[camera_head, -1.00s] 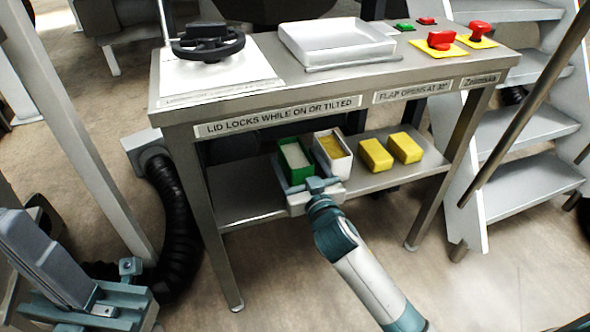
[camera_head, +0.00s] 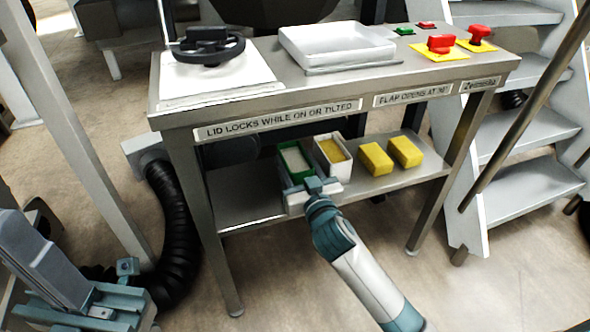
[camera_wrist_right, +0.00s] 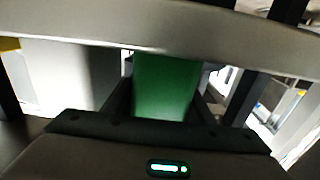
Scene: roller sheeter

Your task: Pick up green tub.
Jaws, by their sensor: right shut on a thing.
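The green tub (camera_head: 293,162), filled with pale contents, stands on the lower shelf of the metal table. My right gripper (camera_head: 297,190) is at the tub's near end and shut on it. In the right wrist view the green wall of the tub (camera_wrist_right: 167,85) sits between the two dark fingers. The tub looks upright; whether it touches the shelf is hard to tell. My left gripper (camera_head: 105,298) is at the lower left, away from the table, and its jaw opening cannot be made out.
A white tub with yellow contents (camera_head: 333,158) stands close to the right of the green tub. Two yellow blocks (camera_head: 390,155) lie further right. The tabletop (camera_head: 290,92) overhangs the shelf, and its edge crosses the wrist view. Table legs (camera_head: 207,220) flank the space.

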